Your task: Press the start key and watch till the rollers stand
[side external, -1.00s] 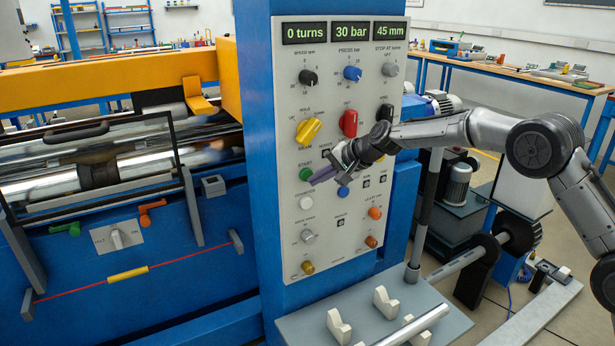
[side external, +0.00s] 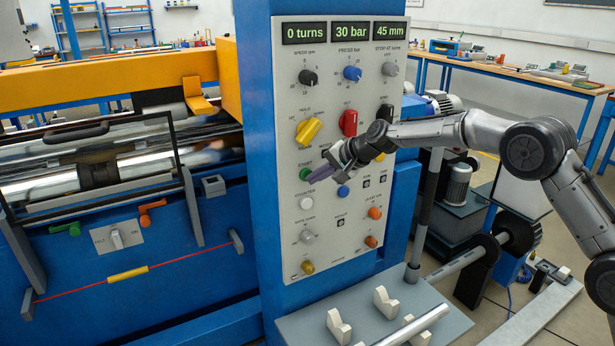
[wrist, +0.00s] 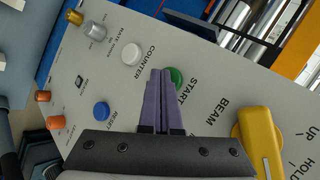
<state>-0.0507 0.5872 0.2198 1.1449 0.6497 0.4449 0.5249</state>
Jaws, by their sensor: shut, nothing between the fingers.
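The green start key (side external: 304,174) is on the grey control panel (side external: 322,262), below the yellow knob. In the wrist view the green key (wrist: 177,78) shows just beyond and beside my fingertips. My gripper (side external: 312,179) is shut and empty, its purple fingers pointing at the panel close to the key. I cannot tell whether the tips touch it. In the wrist view the shut fingers (wrist: 160,75) partly cover the key. The rollers (side external: 95,160) lie behind a clear-framed guard at the left. The displays (side external: 346,32) read 0 turns, 30 bar and 45 mm.
Close to my gripper are the yellow hold knob (side external: 308,131), the white counter button (side external: 305,203) and the blue reset button (side external: 343,192). A red knob (side external: 348,122) is above. A grey shelf with white cradles (side external: 384,303) juts out below the panel.

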